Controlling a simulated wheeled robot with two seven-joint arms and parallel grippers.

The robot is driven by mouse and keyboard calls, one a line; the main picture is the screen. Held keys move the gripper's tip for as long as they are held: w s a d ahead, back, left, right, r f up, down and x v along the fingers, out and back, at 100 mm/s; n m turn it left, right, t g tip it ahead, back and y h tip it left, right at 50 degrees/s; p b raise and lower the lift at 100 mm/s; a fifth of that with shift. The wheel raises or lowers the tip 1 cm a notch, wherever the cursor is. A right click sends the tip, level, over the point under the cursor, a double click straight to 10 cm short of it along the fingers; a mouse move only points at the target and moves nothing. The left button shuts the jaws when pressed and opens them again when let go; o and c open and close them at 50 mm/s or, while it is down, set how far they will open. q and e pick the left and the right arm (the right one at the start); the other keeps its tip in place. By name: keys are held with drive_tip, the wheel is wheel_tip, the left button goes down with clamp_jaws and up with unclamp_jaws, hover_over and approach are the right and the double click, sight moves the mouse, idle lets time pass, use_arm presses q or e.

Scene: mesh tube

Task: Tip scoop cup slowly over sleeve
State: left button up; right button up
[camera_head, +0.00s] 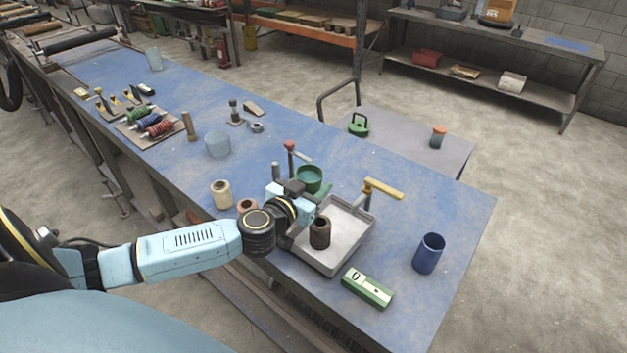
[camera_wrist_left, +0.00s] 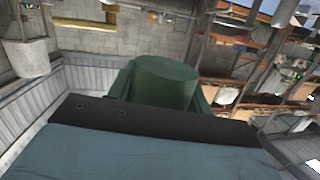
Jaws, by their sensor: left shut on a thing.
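A green scoop cup (camera_head: 310,175) is held in my left gripper (camera_head: 314,191), which is shut on it above the back left of the grey tray. Its round mouth faces up in the head view and it looks about upright; I cannot tell what is inside. In the left wrist view the cup (camera_wrist_left: 165,80) fills the middle, between green pieces at its sides. A dark brown hollow sleeve (camera_head: 320,233) stands upright in the tray, in front of the cup and apart from it. My right gripper is not in view.
The grey tray (camera_head: 347,251) has a yellow-handled tool (camera_head: 383,189) at its back right. A green box (camera_head: 367,288) and a blue cup (camera_head: 429,253) stand to the right. A cream hollow cylinder (camera_head: 221,194) is left of my wrist. The blue table's right end is mostly clear.

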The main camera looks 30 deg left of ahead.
sight(306, 170)
use_arm(q)
drive_tip(key=m+b, duration=0.1)
drive_tip(key=a+m+b, duration=0.1)
drive_tip(key=m+b, duration=0.1)
drive_tip(key=shift+a+f+y, duration=0.1)
drive_tip(key=shift+f+y, duration=0.2)
drive_tip(key=shift+f, duration=0.1)
drive_tip(key=shift+a+m+y+b, duration=0.3)
drive_tip(key=shift+m+b, duration=0.5)
drive_tip(key=shift+b, duration=0.1)
drive_tip(key=shift+s+a+f+m+p, duration=0.15)
drive_tip(key=shift+m+p, duration=0.35)
drive_tip(key=shift+p, duration=0.35)
drive_tip(key=shift+r+m+p, duration=0.4)
drive_tip(key=shift+m+p, duration=0.3)
drive_tip(key=shift+p, duration=1.4)
idle(0.5)
drive_tip(key=shift+a+r+m+y+p, duration=0.1)
drive_tip(key=shift+r+m+y+p, duration=0.1)
drive_tip(key=shift+m+y+p, duration=0.15)
drive_tip(key=shift+r+m+t, duration=0.4)
drive_tip(key=shift+r+m, duration=0.45)
drive_tip(key=shift+m, duration=0.6)
drive_tip(key=shift+d+r+m+t+y, duration=0.15)
drive_tip(key=shift+r+m, duration=0.3)
drive_tip(key=shift+m, duration=0.5)
drive_tip(key=shift+d+r+m+t+y, duration=0.15)
drive_tip(key=shift+r+m, duration=0.3)
drive_tip(key=shift+m, duration=0.5)
